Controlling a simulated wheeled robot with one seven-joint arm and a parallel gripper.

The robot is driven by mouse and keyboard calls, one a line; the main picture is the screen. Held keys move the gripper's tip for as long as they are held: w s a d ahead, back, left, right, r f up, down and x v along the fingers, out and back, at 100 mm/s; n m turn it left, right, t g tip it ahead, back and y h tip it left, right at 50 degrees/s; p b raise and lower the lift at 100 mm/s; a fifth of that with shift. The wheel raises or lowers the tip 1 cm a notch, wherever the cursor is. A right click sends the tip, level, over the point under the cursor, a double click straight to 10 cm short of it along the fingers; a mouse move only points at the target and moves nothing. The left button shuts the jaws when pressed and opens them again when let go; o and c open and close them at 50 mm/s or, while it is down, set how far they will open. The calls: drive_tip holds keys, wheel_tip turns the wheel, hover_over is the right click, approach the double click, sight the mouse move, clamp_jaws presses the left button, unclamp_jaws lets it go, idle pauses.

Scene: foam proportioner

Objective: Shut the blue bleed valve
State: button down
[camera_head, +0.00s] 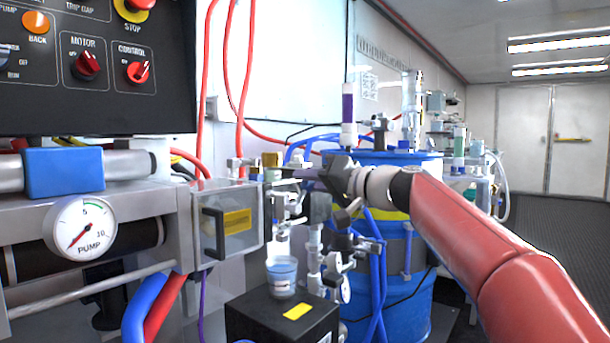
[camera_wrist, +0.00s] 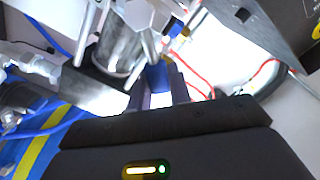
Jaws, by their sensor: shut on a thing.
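My gripper (camera_head: 300,173) reaches in from the right at the pipework between the clear guard box and the blue drum. In the wrist view its two dark fingers (camera_wrist: 159,91) are shut on a small blue piece, which looks like the handle of the blue bleed valve (camera_wrist: 157,74). A metal cylinder and fittings stand just beyond the fingertips. In the head view the blue handle cannot be made out behind the fingers. How far the valve is turned cannot be told.
A clear box with a black handle (camera_head: 238,225) is left of my gripper. A cup (camera_head: 282,276) stands below on a black block (camera_head: 285,318). A blue drum (camera_head: 415,270) with hoses stands behind my arm. A pump gauge (camera_head: 82,228) and control panel (camera_head: 95,70) are at left.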

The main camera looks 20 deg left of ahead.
drive_tip(key=shift+w+d+f+m, duration=0.15)
drive_tip(key=shift+w+f+m, duration=0.2)
drive_tip(key=shift+f+m, duration=0.9)
drive_tip(key=shift+w+d+f+m, duration=0.15)
drive_tip(key=shift+w+f+m, duration=0.2)
drive_tip(key=shift+m, duration=1.6)
drive_tip(key=shift+w+d+f+m, duration=0.15)
drive_tip(key=shift+w+f+m, duration=0.15)
drive_tip(key=shift+f+m, duration=0.95)
drive_tip(key=shift+r+m, duration=0.25)
drive_tip(key=shift+m, duration=0.2)
drive_tip(key=c, duration=1.3)
unclamp_jaws()
drive_tip(key=b+v, duration=0.1)
drive_tip(key=v, duration=0.6)
drive_tip(key=shift+s+d, duration=0.15)
drive_tip(key=shift+d, duration=0.25)
drive_tip(key=shift+s, duration=0.1)
